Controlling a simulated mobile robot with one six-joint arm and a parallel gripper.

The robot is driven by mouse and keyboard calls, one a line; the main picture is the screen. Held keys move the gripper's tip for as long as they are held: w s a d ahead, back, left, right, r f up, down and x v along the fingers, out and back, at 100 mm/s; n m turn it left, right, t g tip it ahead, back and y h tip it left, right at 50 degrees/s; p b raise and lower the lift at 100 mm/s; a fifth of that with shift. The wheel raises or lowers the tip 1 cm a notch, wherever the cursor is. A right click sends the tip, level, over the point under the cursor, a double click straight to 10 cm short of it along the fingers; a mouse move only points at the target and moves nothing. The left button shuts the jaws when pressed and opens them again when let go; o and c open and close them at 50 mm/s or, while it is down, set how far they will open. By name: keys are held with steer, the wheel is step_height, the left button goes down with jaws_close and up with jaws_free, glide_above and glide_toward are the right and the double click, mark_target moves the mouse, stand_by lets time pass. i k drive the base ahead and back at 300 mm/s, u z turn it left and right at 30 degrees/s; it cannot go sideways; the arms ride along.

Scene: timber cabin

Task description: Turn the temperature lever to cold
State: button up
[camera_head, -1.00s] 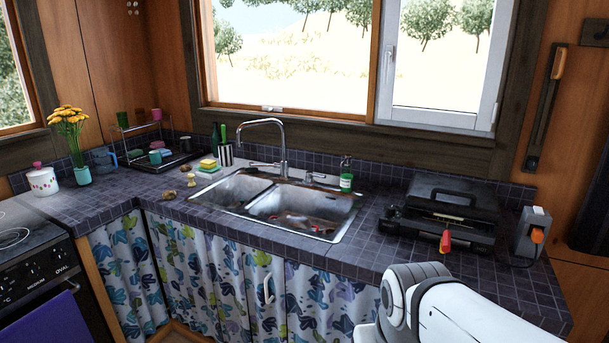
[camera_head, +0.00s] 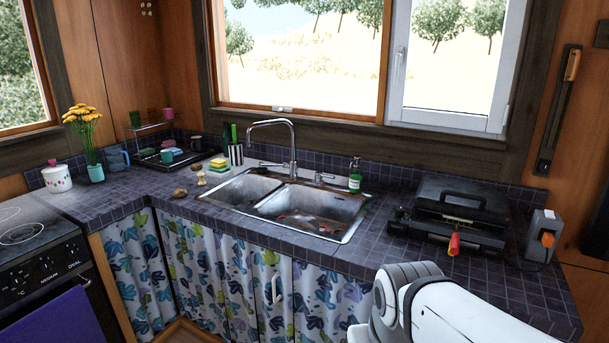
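The sink (camera_head: 345,234) has two metal basins set in the tiled counter below the window. A tall curved faucet (camera_head: 292,145) stands at its back rim. A small metal lever-like fitting (camera_head: 321,178) stands on the back rim just right of the faucet. It is too small to tell which way it is turned, or whether it is the temperature lever. My white arm (camera_head: 440,310) shows at the lower right, in front of the counter and well apart from the sink. My gripper is out of view.
A green soap bottle (camera_head: 355,178) stands right of the fitting. A black grill-like appliance (camera_head: 455,215) with a red-handled item (camera_head: 454,244) sits on the right counter. Sponges (camera_head: 218,164) and a dish rack (camera_head: 172,152) are left of the sink. Curtains (camera_head: 240,270) hang below.

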mark_target(318, 174)
steer(key=u, duration=1.8)
steer(key=i, duration=2.25)
steer(key=z, duration=3.25)
steer(key=i, duration=1)
